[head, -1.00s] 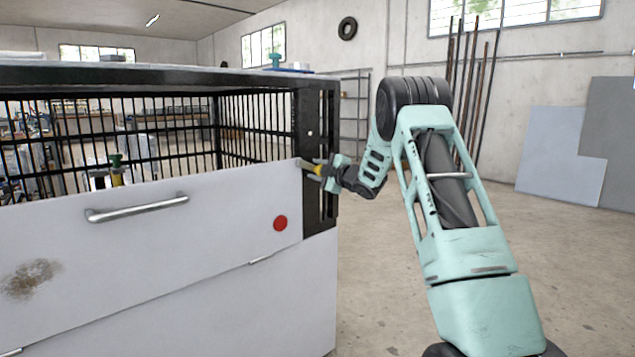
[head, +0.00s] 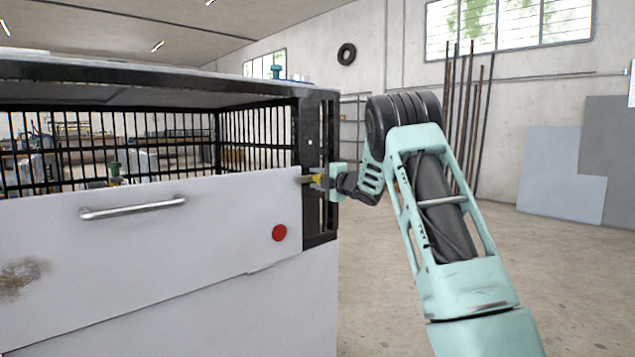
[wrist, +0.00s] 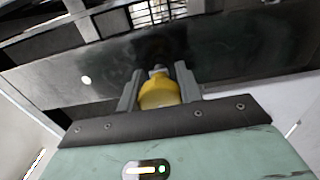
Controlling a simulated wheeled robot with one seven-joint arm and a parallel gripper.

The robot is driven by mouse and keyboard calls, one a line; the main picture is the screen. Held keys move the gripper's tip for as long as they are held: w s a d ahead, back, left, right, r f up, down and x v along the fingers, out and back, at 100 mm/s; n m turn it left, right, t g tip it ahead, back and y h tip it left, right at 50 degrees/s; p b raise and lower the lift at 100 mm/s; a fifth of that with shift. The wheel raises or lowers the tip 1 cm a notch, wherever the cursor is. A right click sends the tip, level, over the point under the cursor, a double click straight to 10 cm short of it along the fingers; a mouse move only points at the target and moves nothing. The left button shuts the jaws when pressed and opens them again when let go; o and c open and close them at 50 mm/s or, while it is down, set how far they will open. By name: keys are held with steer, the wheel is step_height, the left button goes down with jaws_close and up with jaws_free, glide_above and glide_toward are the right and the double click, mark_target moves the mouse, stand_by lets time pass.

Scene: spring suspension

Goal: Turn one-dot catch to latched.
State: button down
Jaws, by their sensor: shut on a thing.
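The yellow catch (head: 317,180) sits at the panel's upper right corner, against the black corner post (head: 322,222). In the wrist view the yellow catch (wrist: 158,93) lies between the two grey fingers of my gripper (wrist: 158,84), which is shut on it. A single white dot (wrist: 87,80) shows on the black post beside it. In the head view my gripper (head: 318,181) reaches the catch from the right, and the fingers partly hide it. I cannot tell clearly from these views which way the catch's far end is turned.
The pale front panel (head: 200,240) has a metal handle (head: 133,208) and a red disc (head: 279,233). Above it is an open space with black bars (head: 255,137) under a dark top (head: 150,88). Open floor (head: 400,310) lies right of the cabinet.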

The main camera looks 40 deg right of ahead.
steer(key=shift+f, duration=0.1)
steer(key=c, duration=0.9)
jaws_free()
steer(key=shift+c, duration=0.2)
steer(key=shift+s, duration=0.1)
steer(key=s+p, duration=0.2)
steer(key=s, duration=1.5)
steer(key=shift+s+a, duration=0.15)
steer(key=shift+a, duration=0.25)
